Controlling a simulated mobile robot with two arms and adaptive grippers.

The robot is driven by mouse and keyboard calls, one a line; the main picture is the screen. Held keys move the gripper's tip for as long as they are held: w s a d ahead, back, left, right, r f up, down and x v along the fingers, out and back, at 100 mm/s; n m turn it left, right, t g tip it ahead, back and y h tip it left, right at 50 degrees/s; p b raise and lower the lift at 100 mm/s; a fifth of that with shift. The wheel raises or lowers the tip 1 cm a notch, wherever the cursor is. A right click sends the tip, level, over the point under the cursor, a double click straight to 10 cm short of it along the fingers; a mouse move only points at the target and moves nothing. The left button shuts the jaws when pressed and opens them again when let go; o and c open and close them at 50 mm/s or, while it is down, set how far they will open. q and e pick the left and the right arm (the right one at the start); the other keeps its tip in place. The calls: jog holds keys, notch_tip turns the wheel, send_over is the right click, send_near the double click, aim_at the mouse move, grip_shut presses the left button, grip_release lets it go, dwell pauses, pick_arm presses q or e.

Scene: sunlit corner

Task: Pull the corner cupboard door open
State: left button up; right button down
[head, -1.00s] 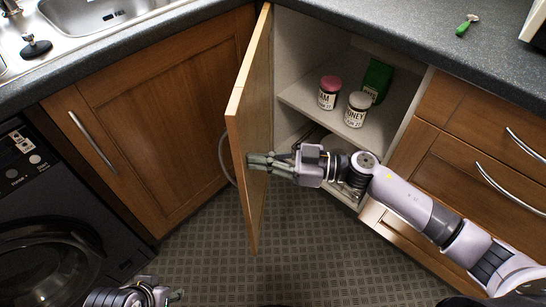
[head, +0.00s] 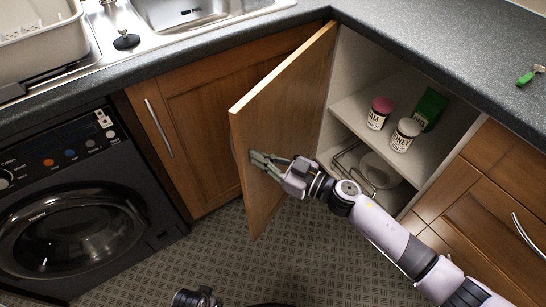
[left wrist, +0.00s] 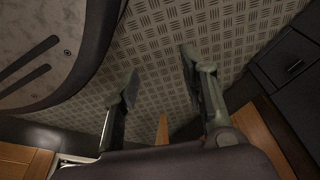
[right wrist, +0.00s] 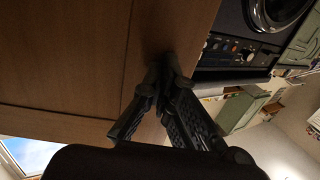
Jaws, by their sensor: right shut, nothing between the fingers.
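The corner cupboard door (head: 285,110) stands wide open, swung to the left, its plain wooden inner face showing in the head view. Its handle is on the outer side and mostly hidden. My right gripper (head: 258,160) is shut and empty, its fingertips against or very close to the inner face near the free edge. In the right wrist view the closed fingers (right wrist: 165,65) meet at a brown wooden surface. My left gripper (head: 195,298) is low at the bottom edge of the head view; in the left wrist view its fingers (left wrist: 162,65) are apart with nothing between them.
Inside the cupboard are a pink-lidded jar (head: 379,113), a white-lidded jar (head: 405,134) and a green box (head: 429,109) on the shelf, with a pale dish (head: 381,170) below. A washing machine (head: 75,230) stands left and drawers (head: 490,215) right. The patterned floor between is clear.

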jog(key=x, duration=0.6)
jog(key=shift+p, duration=0.3)
pick_arm(q)
jog(key=shift+s+a+f, duration=0.2)
jog(key=shift+s+f, duration=0.95)
jog(key=shift+f, duration=0.1)
pick_arm(e)
jog(key=shift+x, duration=0.9)
jog(key=shift+w, duration=0.1)
jog(key=shift+d, duration=0.15)
